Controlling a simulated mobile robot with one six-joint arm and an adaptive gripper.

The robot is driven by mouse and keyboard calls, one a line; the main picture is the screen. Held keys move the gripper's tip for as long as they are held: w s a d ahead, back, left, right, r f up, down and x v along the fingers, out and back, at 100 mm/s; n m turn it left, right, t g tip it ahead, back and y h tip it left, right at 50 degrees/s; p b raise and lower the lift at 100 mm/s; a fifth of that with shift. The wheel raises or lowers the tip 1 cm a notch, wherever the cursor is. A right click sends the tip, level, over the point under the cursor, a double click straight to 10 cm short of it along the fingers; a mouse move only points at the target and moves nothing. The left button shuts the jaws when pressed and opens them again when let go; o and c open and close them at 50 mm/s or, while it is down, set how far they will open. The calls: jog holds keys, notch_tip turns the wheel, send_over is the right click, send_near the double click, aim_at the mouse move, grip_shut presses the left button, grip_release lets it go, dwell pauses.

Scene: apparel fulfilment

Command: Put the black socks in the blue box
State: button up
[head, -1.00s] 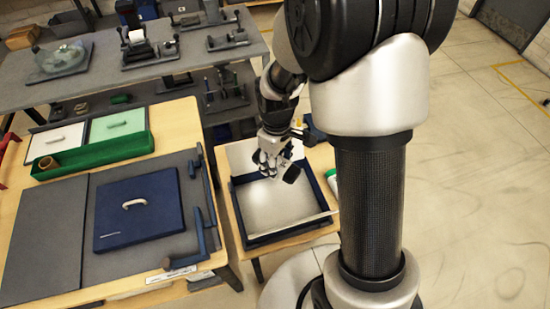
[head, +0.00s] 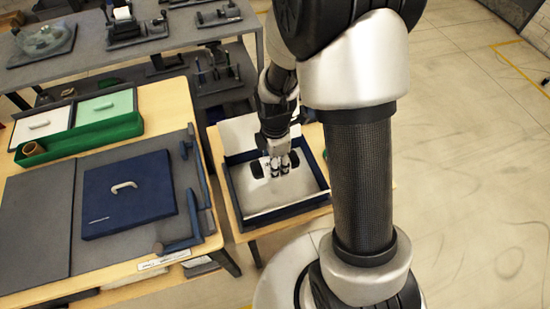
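The open blue box (head: 233,196) stands on a small wooden table to the right of the workbench. It has dark blue walls and a pale inside. My gripper (head: 276,168) points down over the box, near its far side. Its two dark fingertips are spread apart, and nothing shows between them. I cannot make out the black socks; my gripper and wrist hide part of the box's inside. I cannot tell how high the fingertips are above the box floor.
A flat dark blue panel with a handle (head: 128,205) lies on a grey mat on the wooden workbench (head: 178,105). A grey table (head: 75,70) with several fixtures stands behind. Floor at right is clear.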

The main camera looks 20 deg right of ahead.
jog(key=b, duration=0.4)
send_over(275, 183)
notch_tip(275, 183, down, 6)
jog(key=shift+f, duration=1.25)
jog(key=o, duration=1.1)
jog(key=shift+o, duration=0.5)
jog(key=o, duration=0.5)
